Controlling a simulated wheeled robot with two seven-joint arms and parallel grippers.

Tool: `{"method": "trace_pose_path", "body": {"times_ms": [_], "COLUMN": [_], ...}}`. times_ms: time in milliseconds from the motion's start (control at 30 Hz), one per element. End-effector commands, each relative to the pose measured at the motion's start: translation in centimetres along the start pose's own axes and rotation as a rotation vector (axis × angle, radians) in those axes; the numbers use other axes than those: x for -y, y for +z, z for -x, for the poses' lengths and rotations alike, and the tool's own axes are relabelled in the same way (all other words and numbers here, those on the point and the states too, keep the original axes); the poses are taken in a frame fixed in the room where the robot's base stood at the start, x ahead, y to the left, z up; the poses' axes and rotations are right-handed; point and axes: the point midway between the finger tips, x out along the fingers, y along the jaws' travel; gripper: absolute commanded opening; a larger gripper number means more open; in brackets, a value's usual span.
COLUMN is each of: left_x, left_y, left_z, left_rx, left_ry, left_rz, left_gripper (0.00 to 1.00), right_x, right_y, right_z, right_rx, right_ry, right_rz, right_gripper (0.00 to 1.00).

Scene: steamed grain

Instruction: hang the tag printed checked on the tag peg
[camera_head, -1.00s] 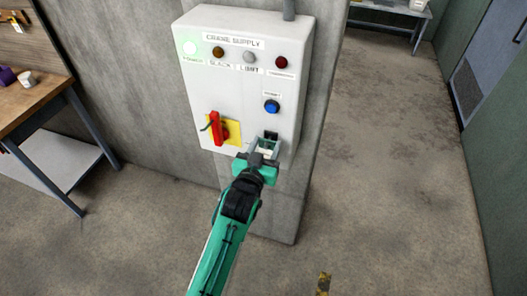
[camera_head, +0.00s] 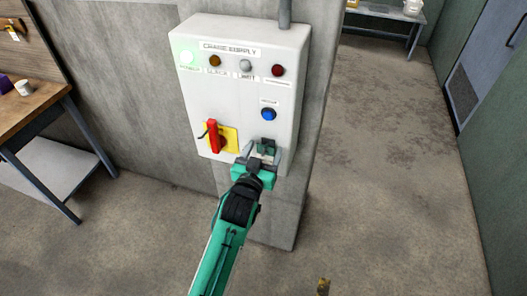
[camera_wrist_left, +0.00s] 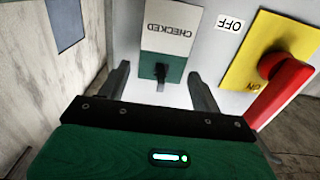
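The tag printed CHECKED (camera_wrist_left: 170,38) is white with a green end and appears upside down in the left wrist view. A dark peg (camera_wrist_left: 161,72) shows at its green end, and the tag appears to hang on it against the panel. In the head view the tag's green part (camera_head: 266,146) is low on the panel front, below the blue button. My left gripper (camera_head: 262,154) is open, with its fingers apart on either side of the tag; I see gaps between fingers and tag in the wrist view. My right gripper is out of view.
The white crane supply panel (camera_head: 228,90) is fixed to a concrete pillar. A red rotary handle (camera_head: 212,136) on a yellow plate is close left of my gripper. The blue button (camera_head: 268,114) is just above. A wooden workbench (camera_head: 35,108) stands at the left. Floor to the right is clear.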

Motion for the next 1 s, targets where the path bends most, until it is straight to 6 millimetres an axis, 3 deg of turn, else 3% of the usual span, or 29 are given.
{"method": "trace_pose_path", "body": {"times_ms": [333,467,1000], "left_x": [0.0,0.0,0.0], "left_y": [0.1,0.3,0.4], "left_z": [0.1,1.1,11.3], "left_rx": [0.001,0.000,0.001], "left_ry": [0.000,0.000,0.000], "left_rz": [0.000,0.000,0.000], "left_gripper": [0.72,0.72,0.72], "right_x": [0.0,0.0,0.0], "right_y": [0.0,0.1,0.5], "right_z": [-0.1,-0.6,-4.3], "right_rx": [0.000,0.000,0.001], "right_ry": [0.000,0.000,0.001], "right_rz": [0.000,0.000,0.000], "right_gripper": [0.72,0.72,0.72]}}
